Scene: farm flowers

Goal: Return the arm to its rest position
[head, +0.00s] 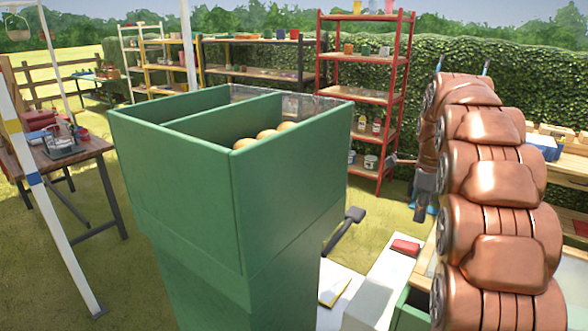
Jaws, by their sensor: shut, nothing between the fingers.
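My arm, in copper-coloured links, rises folded along the right side of the head view. My gripper (423,192) is a small dark grey shape behind the left edge of the arm, partly hidden by the links. It points down, appears shut, and I see nothing held in it. It is in front of the hedge and grass, to the right of a red shelf.
A tall green box (200,190) with compartments stands in front, round yellowish things (268,134) inside. A red shelf (390,100) stands behind it. A wooden table (75,155) is at left. A red item (405,247) lies on a white surface at lower right. Open grass lies between.

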